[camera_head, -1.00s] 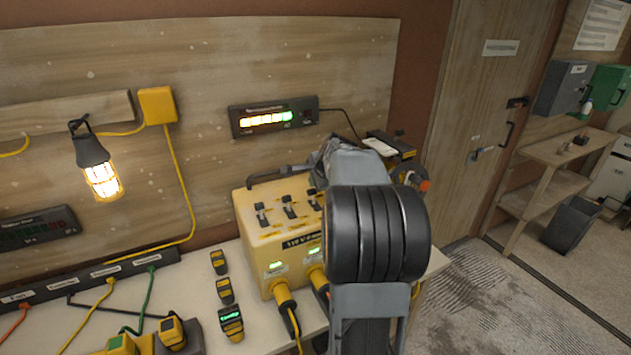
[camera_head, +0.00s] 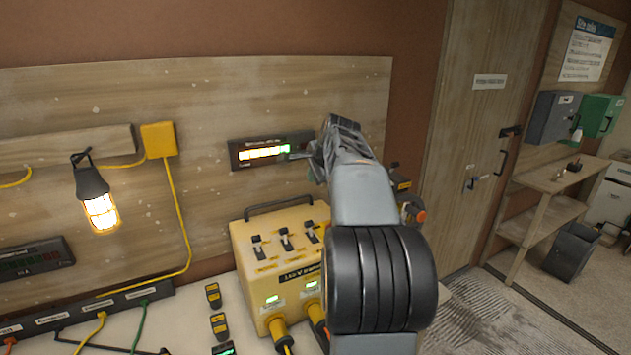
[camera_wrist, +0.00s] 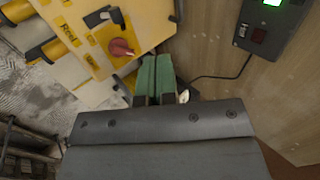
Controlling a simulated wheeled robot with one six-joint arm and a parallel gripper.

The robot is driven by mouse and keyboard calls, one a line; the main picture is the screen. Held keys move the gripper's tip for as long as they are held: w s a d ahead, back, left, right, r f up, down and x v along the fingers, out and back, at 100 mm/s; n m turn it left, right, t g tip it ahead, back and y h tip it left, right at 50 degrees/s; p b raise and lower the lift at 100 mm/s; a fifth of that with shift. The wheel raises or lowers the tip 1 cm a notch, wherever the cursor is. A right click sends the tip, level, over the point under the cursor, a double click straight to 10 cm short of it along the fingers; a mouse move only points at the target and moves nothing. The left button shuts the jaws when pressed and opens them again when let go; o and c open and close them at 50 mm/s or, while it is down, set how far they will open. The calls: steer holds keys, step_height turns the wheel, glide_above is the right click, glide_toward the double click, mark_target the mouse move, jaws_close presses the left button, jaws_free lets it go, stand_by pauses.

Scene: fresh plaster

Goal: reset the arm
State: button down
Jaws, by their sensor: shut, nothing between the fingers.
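My arm rises in front of the right side of the yellow power box (camera_head: 262,262). My gripper (camera_head: 306,162) is beside the right end of the lit display panel (camera_head: 245,153) in the head view, partly hidden by my own wrist. In the wrist view my gripper (camera_wrist: 157,72) shows its two green fingers pressed together, with nothing between them. The yellow box also shows there at upper left, with a red knob (camera_wrist: 121,47). The fingertips appear close to the box's edge in that picture; the true gap is hard to judge.
A lit caged lamp (camera_head: 100,207) hangs at left. Small yellow-black devices (camera_head: 213,295) stand on the pale bench left of the box. A door (camera_head: 487,130) and wooden shelf (camera_head: 552,180) are at right. A black cable (camera_wrist: 220,76) crosses the board.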

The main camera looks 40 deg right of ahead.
stand_by(0.6)
steer(key=s+a+f+n+g, duration=0.2)
steer(key=s+a+f+n, duration=0.25)
steer(key=f+n, duration=0.3)
steer(key=s+a+f+n, duration=0.2)
steer(key=s+a+n, duration=0.2)
steer(key=a, duration=0.3)
steer(key=s+a+f+n+y, duration=0.1)
steer(key=s+a+f+n, duration=0.2)
steer(key=s+a, duration=0.3)
steer(key=s+a+f+n, duration=0.3)
steer(key=s+a+n, duration=0.2)
steer(key=a, duration=0.4)
steer(key=shift+a+f+n+g+y, duration=0.25)
steer(key=shift+a+n+g+y, duration=0.05)
steer(key=shift+a+n+g, duration=0.1)
steer(key=shift+d, duration=0.1)
